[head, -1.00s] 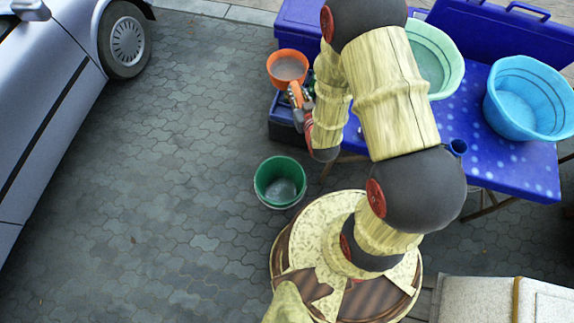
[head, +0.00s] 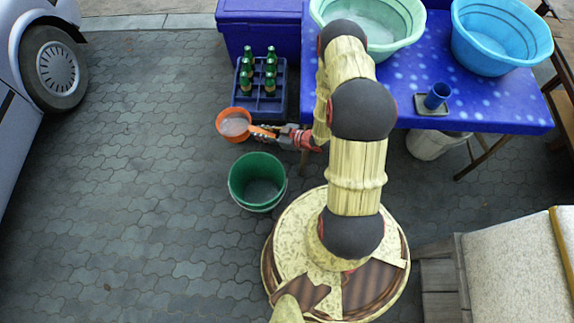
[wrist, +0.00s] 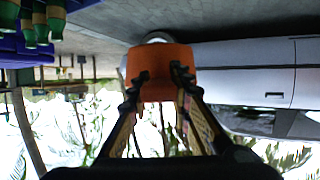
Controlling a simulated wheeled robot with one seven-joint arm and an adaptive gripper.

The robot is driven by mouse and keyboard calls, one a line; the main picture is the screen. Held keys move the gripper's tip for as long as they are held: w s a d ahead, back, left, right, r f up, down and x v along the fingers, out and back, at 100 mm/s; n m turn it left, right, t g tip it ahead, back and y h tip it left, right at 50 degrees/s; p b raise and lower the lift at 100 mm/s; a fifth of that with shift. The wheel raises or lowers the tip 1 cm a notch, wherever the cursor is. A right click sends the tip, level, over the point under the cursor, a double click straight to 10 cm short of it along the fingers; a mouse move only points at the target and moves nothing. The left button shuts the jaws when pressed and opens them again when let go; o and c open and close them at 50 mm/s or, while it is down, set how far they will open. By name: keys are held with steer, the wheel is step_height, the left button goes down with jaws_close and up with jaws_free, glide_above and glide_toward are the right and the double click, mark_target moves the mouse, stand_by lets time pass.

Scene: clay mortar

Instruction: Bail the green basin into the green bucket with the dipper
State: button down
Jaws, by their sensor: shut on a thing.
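The orange dipper (head: 234,121) holds a pale liquid and is out to the left of the table, above and behind the green bucket in the head view. My gripper (head: 283,135) is shut on the dipper's handle. In the wrist view the orange dipper (wrist: 160,68) is beyond the fingertips of my gripper (wrist: 160,76). The green bucket (head: 256,172) stands on the paving in front of my base, with some pale liquid in it. The green basin (head: 398,45) is on the blue table, holds pale liquid, and is partly hidden by my arm.
A blue crate with green bottles (head: 245,80) stands behind the dipper. The blue table (head: 480,110) carries a blue basin (head: 500,38) and a blue cup (head: 437,95). A white bucket (head: 432,145) is under it. A car (head: 30,75) is at left; paving between is open.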

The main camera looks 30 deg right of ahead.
steer(key=s+d+f+n+g+y+b, duration=0.25)
steer(key=s+f, duration=0.35)
steer(key=f, duration=0.3)
steer(key=s+d+f+n+g+y+b, duration=0.15)
steer(key=s+f+b, duration=0.25)
steer(key=s+f, duration=0.45)
steer(key=w+a+r+g+h+p, duration=0.3)
steer(key=r+g+h+p, duration=0.3)
steer(key=r+h+p, duration=0.3)
steer(key=w+a+r+g+h+p, duration=0.3)
steer(key=w+a+h+p, duration=0.2)
steer(key=a+p, duration=0.3)
steer(key=shift+w+a+r+p, duration=0.15)
steer(key=shift+w+r+p, duration=0.3)
steer(key=shift+p, duration=1.85)
steer(key=shift+f, duration=0.1)
steer(key=shift+f+h, duration=0.1)
steer(key=shift+h, duration=0.2)
